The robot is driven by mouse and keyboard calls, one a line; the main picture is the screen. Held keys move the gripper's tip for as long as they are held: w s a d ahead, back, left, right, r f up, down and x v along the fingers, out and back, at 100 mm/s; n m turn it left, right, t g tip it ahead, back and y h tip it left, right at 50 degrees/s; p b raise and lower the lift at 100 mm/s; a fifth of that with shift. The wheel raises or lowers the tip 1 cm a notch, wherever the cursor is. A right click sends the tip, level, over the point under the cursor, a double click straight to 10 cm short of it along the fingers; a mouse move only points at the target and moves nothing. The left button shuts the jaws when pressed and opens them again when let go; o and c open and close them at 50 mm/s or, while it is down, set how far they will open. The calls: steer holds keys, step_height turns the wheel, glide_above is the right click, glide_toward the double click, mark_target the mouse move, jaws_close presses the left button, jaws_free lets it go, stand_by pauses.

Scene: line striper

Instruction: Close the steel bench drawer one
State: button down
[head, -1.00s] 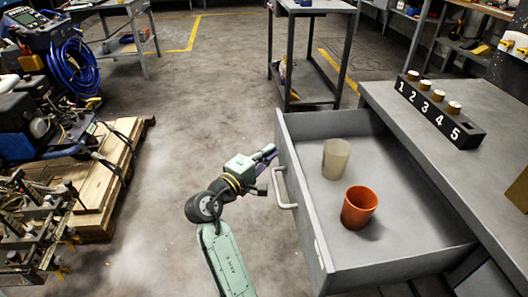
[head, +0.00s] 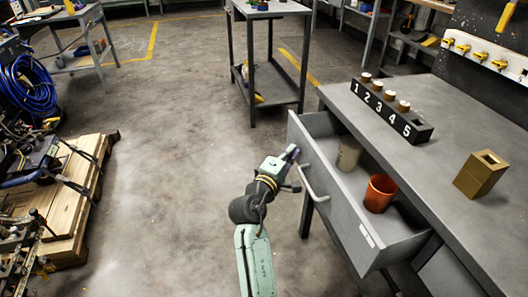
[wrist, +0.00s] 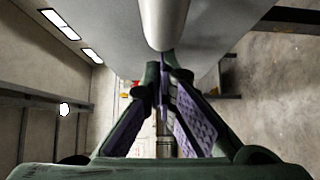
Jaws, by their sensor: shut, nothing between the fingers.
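The grey steel bench drawer (head: 335,205) is partly open in the head view, pulled out from under the bench top (head: 450,165). A beige cup (head: 348,156) and an orange cup (head: 379,194) stand upright inside it. The drawer's bar handle (head: 314,186) is on its front face. My gripper (head: 294,160) is beside the drawer front, close to the handle; I cannot tell whether it touches. In the wrist view my gripper (wrist: 164,75) has its fingertips together, with the pale handle bar (wrist: 165,22) just beyond them.
A black numbered block (head: 390,108) with several pegs and a brass-coloured block (head: 481,175) are on the bench top. A wheeled-height side table (head: 270,12) stands behind the drawer. A wooden pallet (head: 70,195) is at left. The floor between is clear.

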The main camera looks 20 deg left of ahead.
steer(key=p, duration=0.4)
glide_above(328, 159)
steer(key=shift+w, duration=0.1)
